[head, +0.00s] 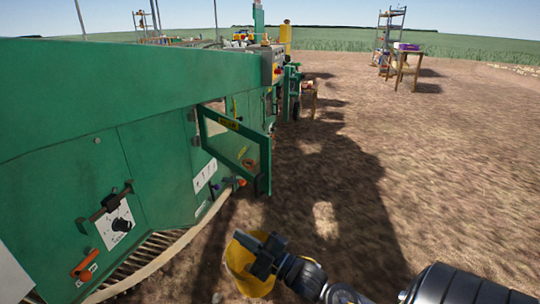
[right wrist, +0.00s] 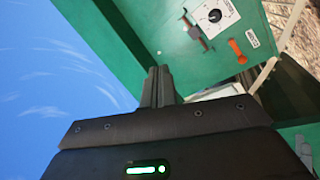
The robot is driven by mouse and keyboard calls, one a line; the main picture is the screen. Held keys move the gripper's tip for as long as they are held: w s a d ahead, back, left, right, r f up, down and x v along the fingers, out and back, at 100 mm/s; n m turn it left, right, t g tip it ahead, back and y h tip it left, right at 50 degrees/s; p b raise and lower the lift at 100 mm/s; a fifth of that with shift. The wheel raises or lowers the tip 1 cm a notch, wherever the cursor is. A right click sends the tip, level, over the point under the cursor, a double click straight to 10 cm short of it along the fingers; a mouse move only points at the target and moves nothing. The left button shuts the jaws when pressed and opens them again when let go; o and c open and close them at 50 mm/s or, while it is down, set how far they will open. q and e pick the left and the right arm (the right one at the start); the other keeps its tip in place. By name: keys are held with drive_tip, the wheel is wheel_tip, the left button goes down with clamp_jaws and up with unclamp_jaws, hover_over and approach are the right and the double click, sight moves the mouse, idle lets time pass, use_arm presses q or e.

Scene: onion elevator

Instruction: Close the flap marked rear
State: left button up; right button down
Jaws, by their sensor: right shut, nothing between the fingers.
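A green flap with an open frame (head: 235,145) stands swung out from the side of the green machine (head: 150,75) in the head view. A yellow label sits on its top bar; its wording is too small to read. My right gripper (head: 265,254) is low in the middle of the head view, in front of the flap and apart from it. In the right wrist view its fingers (right wrist: 158,86) are together and empty, with a green machine panel behind them. My left gripper is not in view.
A panel on the machine carries a black latch, a dial (head: 122,225) and an orange handle (head: 84,264). A yellow rounded object (head: 240,270) shows behind my right gripper. Bare soil lies open to the right. A table (head: 408,62) and shelf stand far off.

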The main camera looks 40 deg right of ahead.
sight(270, 165)
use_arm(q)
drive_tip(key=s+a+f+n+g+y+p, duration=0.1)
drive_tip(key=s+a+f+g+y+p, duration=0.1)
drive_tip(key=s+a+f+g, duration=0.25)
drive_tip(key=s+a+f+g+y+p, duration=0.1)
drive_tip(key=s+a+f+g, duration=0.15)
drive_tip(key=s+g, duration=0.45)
use_arm(e)
drive_tip(key=w+d+r+n+g+h, duration=0.15)
drive_tip(key=w+d+h, duration=0.25)
drive_tip(key=d, duration=0.6)
drive_tip(key=w+d+r+n+h, duration=0.1)
drive_tip(key=w+d+r+h, duration=0.25)
drive_tip(key=d, duration=0.65)
drive_tip(key=w+d, duration=0.1)
drive_tip(key=w, duration=0.2)
drive_tip(key=w+d, duration=0.1)
drive_tip(key=w, duration=0.2)
drive_tip(key=w+d+b, duration=0.1)
drive_tip(key=w, duration=0.3)
drive_tip(key=shift+d+f, duration=0.25)
drive_tip(key=shift+f, duration=0.15)
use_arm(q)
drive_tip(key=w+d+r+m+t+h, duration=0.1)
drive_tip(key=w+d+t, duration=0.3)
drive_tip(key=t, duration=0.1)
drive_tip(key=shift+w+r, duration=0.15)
use_arm(e)
drive_tip(key=shift+w+d, duration=0.15)
drive_tip(key=shift+d, duration=0.2)
